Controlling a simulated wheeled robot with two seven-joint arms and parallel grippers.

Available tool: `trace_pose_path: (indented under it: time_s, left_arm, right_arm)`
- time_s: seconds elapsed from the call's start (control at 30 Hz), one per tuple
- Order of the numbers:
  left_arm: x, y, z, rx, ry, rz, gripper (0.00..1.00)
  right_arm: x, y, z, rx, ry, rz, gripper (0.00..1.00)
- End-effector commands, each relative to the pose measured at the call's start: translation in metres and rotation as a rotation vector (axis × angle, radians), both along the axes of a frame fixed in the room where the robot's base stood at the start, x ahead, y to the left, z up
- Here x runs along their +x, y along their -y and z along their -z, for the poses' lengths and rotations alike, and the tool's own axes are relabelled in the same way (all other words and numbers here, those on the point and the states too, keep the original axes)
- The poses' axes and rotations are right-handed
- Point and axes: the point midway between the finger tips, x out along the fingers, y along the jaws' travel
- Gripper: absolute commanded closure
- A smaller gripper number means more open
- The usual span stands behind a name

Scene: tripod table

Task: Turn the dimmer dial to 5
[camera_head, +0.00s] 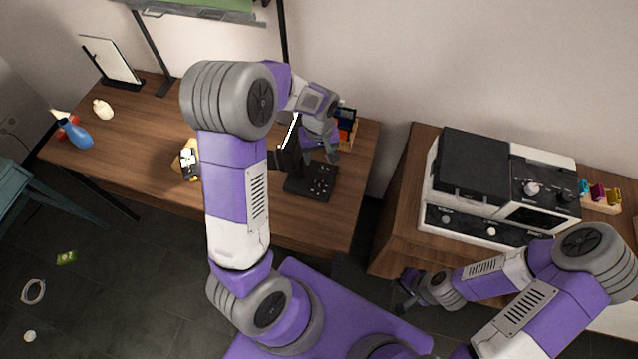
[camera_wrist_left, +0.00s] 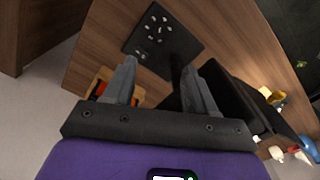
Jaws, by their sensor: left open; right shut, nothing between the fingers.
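A flat black plate (camera_head: 316,187) with several small pale marks or parts lies on the wooden desk; it also shows in the left wrist view (camera_wrist_left: 185,45). I cannot make out a dial's setting or any numbers on it. A black upright with a lit white strip (camera_head: 291,131) stands beside the plate. My left gripper (camera_head: 320,152) is over the desk just behind the plate. In the left wrist view its two fingers (camera_wrist_left: 160,80) are apart and empty, with the plate beyond their tips. My right gripper (camera_head: 403,304) is shut and empty, low in front of the right cabinet.
A small organiser (camera_head: 346,128) with orange and blue parts stands behind my left gripper. A yellow and black item (camera_head: 189,160) and a blue vase (camera_head: 77,136) are on the desk's left. A white and black appliance (camera_head: 480,195) stands on the right cabinet.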

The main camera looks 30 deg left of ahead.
Motion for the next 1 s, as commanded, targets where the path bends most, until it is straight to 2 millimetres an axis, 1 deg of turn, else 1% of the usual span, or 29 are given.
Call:
trace_pose_path:
  time_s: [0.03,0.1,0.13,0.2,0.3,0.43,0.6,0.77,0.87,1.0]
  left_arm:
    - [0.0,0.001,0.002,-0.002,0.002,-0.1,0.44]
    - [0.0,0.001,0.004,-0.004,0.003,-0.237,0.44]
    - [0.0,0.001,0.017,-0.003,0.001,-0.224,0.44]
    - [0.0,0.001,0.034,-0.004,0.001,-0.219,0.44]
    - [0.0,0.001,0.053,-0.003,0.001,-0.218,0.44]
    - [0.0,0.001,0.072,-0.003,0.001,-0.217,0.44]
    - [0.0,0.001,0.085,-0.003,0.001,-0.216,0.44]
    - [0.0,0.001,0.091,-0.003,0.0,-0.216,0.44]
    - [0.0,0.0,0.103,-0.003,0.0,-0.216,0.44]
    - [-0.001,0.0,0.127,-0.002,-0.002,-0.216,0.44]
  right_arm:
    - [0.0,0.0,0.006,0.0,0.0,0.0,1.0]
    - [0.0,0.0,0.012,0.0,0.0,0.0,1.0]
    - [0.0,0.0,0.023,0.0,0.001,-0.001,1.0]
    - [0.0,0.0,0.04,0.0,0.0,0.0,1.0]
    - [0.0,0.0,0.06,0.0,0.0,0.0,1.0]
    - [0.0,0.0,0.079,0.0,0.0,0.0,1.0]
    - [0.0,0.0,0.091,0.0,0.0,0.0,1.0]
    - [0.0,0.0,0.095,0.0,0.001,0.0,1.0]
    - [0.0,0.0,0.098,0.0,0.001,0.0,1.0]
    - [0.0,0.0,0.104,0.0,0.001,0.0,1.0]
